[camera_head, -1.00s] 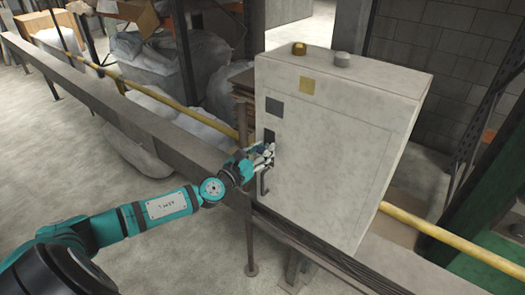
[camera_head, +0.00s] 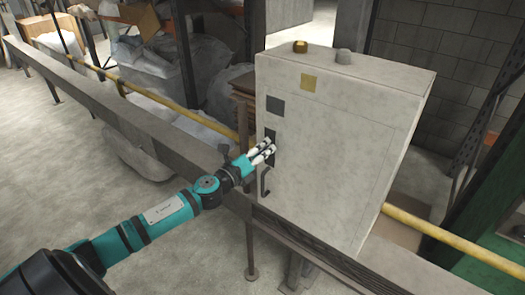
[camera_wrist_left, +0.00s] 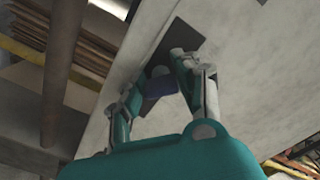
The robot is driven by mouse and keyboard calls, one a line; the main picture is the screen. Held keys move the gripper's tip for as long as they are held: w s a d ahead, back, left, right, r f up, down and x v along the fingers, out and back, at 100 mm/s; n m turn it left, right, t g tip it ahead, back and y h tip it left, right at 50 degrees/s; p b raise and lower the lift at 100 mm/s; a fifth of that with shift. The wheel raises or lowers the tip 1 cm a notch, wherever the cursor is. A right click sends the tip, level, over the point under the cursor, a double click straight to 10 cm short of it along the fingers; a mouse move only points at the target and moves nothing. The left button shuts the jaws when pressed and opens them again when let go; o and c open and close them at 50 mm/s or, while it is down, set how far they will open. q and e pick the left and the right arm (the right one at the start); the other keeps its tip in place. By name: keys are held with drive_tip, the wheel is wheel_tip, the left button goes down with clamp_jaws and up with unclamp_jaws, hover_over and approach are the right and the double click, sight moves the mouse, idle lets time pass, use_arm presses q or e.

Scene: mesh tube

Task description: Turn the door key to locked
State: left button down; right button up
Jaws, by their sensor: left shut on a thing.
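A pale grey cabinet (camera_head: 345,150) stands with its door facing me. A dark lock plate (camera_head: 270,135) is near the door's left edge; it also shows in the wrist view (camera_wrist_left: 187,38). My left gripper (camera_head: 264,152) is at this plate, its fingers pointing at the door. In the left wrist view, the left gripper (camera_wrist_left: 160,78) has its two fingers on either side of a dark blue key head (camera_wrist_left: 161,86) and is shut on it. The key's shaft and the slot are hidden, so its exact angle is unclear. My right gripper is not in view.
A dark door handle (camera_head: 265,182) sits just below the gripper. A grey beam (camera_head: 120,115) and a yellow pipe (camera_head: 160,98) run behind the arm to the cabinet. The floor at left is clear.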

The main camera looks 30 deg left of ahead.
use_arm(q)
drive_tip(key=n, duration=0.4)
drive_tip(key=shift+a+n+p, duration=0.1)
drive_tip(key=shift+n+p, duration=0.2)
drive_tip(key=shift+p, duration=0.05)
drive_tip(key=shift+n+p, duration=0.45)
drive_tip(key=shift+n, duration=1.25)
drive_tip(key=shift+f+n, duration=0.1)
drive_tip(key=shift+n, duration=0.2)
drive_tip(key=c, duration=0.9)
unclamp_jaws()
